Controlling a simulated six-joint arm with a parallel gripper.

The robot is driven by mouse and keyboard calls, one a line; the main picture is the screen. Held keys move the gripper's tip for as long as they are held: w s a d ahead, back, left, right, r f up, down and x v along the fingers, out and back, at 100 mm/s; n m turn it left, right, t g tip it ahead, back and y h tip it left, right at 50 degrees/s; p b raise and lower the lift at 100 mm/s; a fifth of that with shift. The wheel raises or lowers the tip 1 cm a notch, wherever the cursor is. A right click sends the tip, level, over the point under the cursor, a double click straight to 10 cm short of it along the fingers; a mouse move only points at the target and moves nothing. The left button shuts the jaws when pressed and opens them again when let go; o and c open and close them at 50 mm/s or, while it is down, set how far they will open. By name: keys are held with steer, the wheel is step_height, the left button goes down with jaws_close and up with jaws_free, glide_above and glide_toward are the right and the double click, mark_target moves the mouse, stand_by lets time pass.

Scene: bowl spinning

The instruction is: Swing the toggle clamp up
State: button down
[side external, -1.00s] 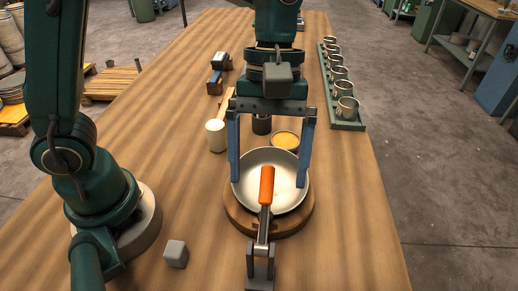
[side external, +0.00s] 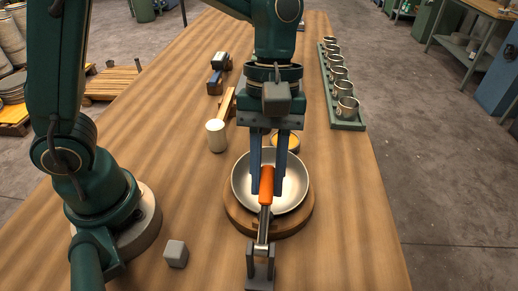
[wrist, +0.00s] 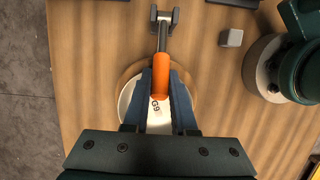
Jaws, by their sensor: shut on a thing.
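The toggle clamp has an orange grip (side external: 266,186) on a metal lever (side external: 263,226), hinged at a grey bracket (side external: 260,268) at the front. The lever lies low, reaching over a shallow metal bowl (side external: 242,183) on a round wooden base (side external: 238,221). My gripper (side external: 268,190) is shut on the orange grip, one blue finger on each side, above the bowl. The wrist view shows the fingers (wrist: 160,76) flanking the orange grip (wrist: 161,84), with the bowl (wrist: 127,100) partly hidden beneath them.
A grey cube (side external: 176,254) lies front left. A pale cylinder (side external: 216,136) and a yellow-filled dish (side external: 288,139) stand behind the bowl. A green rack (side external: 350,122) of several metal cups lines the right edge. The table right of the bowl is clear.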

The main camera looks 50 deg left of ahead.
mark_target(266, 192)
steer(key=shift+r, duration=0.1)
stand_by(0.3)
steer(key=shift+s+d+r+t+y, duration=0.3)
steer(key=shift+r+t+y, duration=0.1)
steer(key=shift+r, duration=0.1)
steer(key=shift+s+d+r, duration=0.4)
steer(key=shift+r, duration=0.05)
steer(key=shift+t+y, duration=0.3)
steer(key=shift+s+d+r+t+y, duration=0.3)
steer(key=shift+s+d+r, duration=0.05)
steer(key=shift+r, duration=0.05)
